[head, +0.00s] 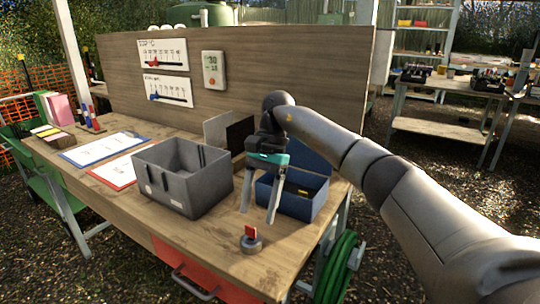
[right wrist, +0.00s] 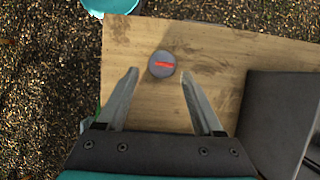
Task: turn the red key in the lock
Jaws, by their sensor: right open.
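The red key (head: 250,231) stands in a round grey lock (head: 251,244) near the front right end of the wooden table. In the right wrist view the key (right wrist: 162,64) is a red bar across the top of the grey disc of the lock (right wrist: 161,73). My right gripper (head: 257,216) is open and empty, pointing down, above and apart from the key. In the right wrist view the lock appears between the two fingertips (right wrist: 159,71). My left gripper is not in view.
A blue bin (head: 306,206) stands just behind my right gripper, and a grey crate (head: 172,197) stands to its left. A red drawer (head: 200,275) and a green hose (head: 340,268) are below. The table around the lock is clear, close to the table's edge.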

